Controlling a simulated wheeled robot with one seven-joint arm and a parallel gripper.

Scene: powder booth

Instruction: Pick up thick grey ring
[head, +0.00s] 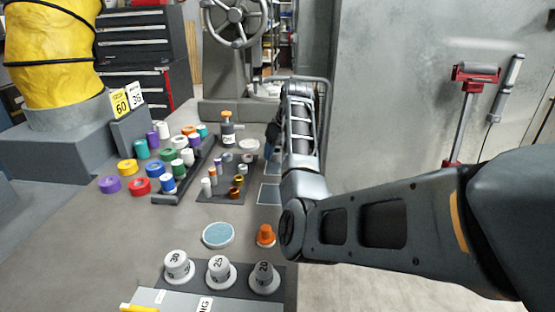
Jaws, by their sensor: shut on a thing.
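My gripper (272,143) is small and dark at the far end of my arm, low over the right edge of the dark mat with small parts. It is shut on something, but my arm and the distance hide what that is. A pale grey ring (249,144) lies just left of my gripper at the back of the mat, with another small pale piece (247,157) in front of it. I cannot tell which piece is the thick grey ring, or whether it is in the jaws.
The dark mat (215,195) also holds small white, blue and orange-brown parts. A rack of coloured tape rolls (168,155) stands left. An orange-capped bottle (227,128) stands behind.

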